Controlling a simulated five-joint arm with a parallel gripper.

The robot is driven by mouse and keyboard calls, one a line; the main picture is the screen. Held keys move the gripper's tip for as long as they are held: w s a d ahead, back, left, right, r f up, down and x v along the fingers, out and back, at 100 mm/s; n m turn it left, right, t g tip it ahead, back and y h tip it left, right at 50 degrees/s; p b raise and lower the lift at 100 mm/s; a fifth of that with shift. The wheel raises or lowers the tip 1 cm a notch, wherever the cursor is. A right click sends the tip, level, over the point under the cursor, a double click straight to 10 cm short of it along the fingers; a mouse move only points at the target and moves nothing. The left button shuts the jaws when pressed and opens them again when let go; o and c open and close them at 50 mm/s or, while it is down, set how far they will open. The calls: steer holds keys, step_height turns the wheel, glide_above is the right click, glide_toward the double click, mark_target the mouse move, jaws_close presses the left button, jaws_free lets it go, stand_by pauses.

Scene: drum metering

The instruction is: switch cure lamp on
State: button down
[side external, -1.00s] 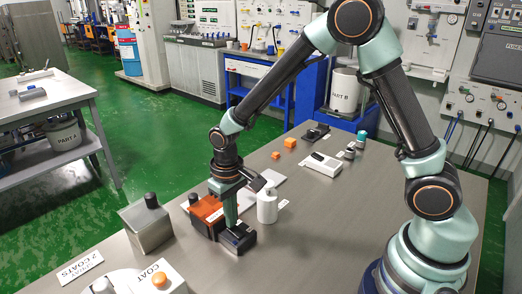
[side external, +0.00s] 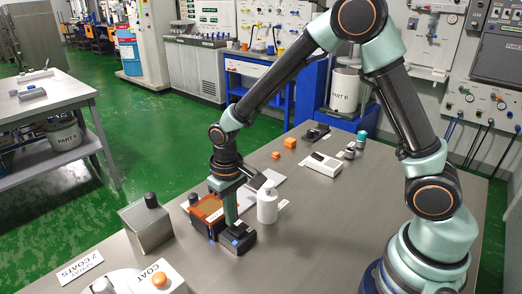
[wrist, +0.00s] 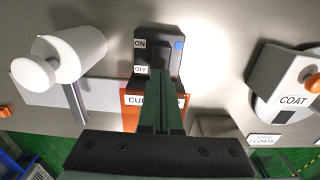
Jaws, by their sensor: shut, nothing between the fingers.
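The cure lamp is an orange-framed box (side external: 208,209) on the bench, and its top panel looks lit amber. A black switch box (side external: 240,240) stands in front of it. In the wrist view the switch box (wrist: 172,45) has ON and OFF labels and a blue square. Part of the orange lamp label (wrist: 135,99) shows, with its lettering cut off by my fingers. My gripper (side external: 231,222) is shut and empty. Its green fingertips (wrist: 163,75) are at the switch box beside the OFF label; they hide part of the switch, and contact is unclear.
A white bottle (side external: 267,207) stands close on the right of my gripper. A white box with an orange button (side external: 160,281), labelled COAT, is at the front. Open bench lies to the right.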

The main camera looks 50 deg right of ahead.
steer(key=shift+r, duration=2.75)
